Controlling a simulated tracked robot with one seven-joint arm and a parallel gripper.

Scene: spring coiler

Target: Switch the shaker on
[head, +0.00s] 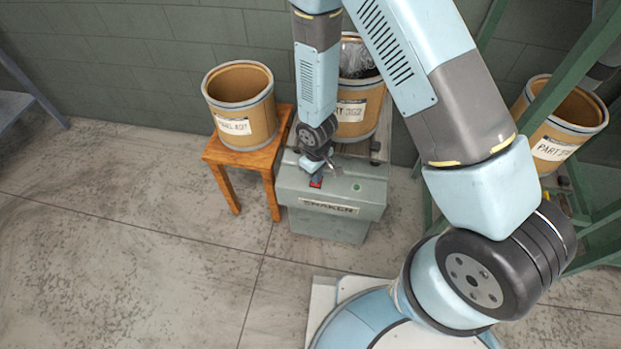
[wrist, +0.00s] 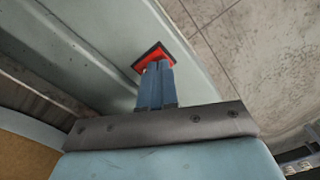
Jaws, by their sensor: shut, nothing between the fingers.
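The shaker (head: 358,193) is a grey-green box with a label reading SHAKER on its front. A red switch (head: 316,181) in a dark frame sits on the left of its top, and a green round button or lamp (head: 356,187) sits on the right. My gripper (head: 313,177) is at the red switch. In the wrist view, the shut fingers of my gripper (wrist: 159,66) reach the red switch (wrist: 150,56) and cover part of it. Whether they touch or press it, I cannot tell. Nothing is between the fingers.
A drum (head: 350,131) with clear contents stands behind the shaker's front box. An empty drum (head: 243,118) stands on a wooden stool (head: 233,165) to the left. A green rack (head: 567,130) with another drum (head: 552,133) is at the right. The floor at left is clear.

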